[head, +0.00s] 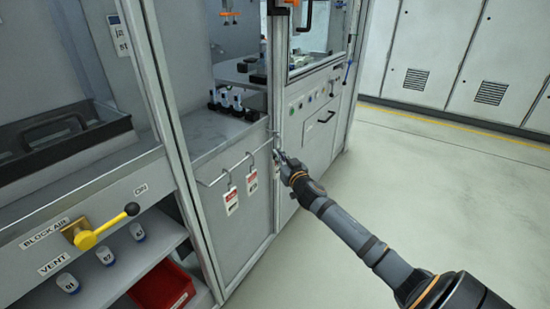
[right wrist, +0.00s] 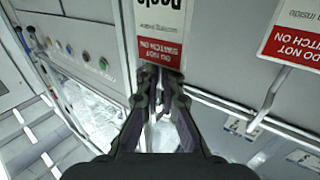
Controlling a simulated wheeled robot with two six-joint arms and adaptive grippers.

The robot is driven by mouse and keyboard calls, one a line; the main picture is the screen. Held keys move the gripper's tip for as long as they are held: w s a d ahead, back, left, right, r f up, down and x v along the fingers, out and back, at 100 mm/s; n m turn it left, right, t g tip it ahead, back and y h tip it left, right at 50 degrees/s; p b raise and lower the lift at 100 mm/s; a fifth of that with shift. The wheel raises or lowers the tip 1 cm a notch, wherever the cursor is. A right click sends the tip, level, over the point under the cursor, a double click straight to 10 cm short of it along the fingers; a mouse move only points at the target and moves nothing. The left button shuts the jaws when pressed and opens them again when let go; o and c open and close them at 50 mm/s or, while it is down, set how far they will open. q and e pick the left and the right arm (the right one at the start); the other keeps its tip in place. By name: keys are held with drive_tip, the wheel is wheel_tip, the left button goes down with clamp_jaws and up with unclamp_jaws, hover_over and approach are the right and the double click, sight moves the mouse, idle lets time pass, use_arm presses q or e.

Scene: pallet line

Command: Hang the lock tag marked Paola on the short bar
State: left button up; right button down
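The lock tag (right wrist: 162,22) shows upside down in the right wrist view, white with a red band. Its large name is partly cut off and seems to read Paola. My right gripper (right wrist: 160,78) has its fingertips together at the red-band end of the tag. In the head view the right gripper (head: 279,156) is beside the grey post, and the held tag is not clear there. A rail (head: 212,182) on the grey panel carries two other tags (head: 231,200) (head: 252,181). I cannot clearly pick out the short bar. My left gripper is not in view.
A neighbouring tag (right wrist: 294,35) hangs close beside the gripper. A yellow valve handle (head: 105,227) juts out at the left, above a red bin (head: 162,287). A button panel (head: 312,101) lies beyond the post. The floor (head: 430,190) at the right is clear.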

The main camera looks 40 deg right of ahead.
drive_tip(key=s+d+p, duration=0.3)
drive_tip(key=s, duration=0.5)
idle(0.9)
drive_tip(key=shift+w+r, duration=0.1)
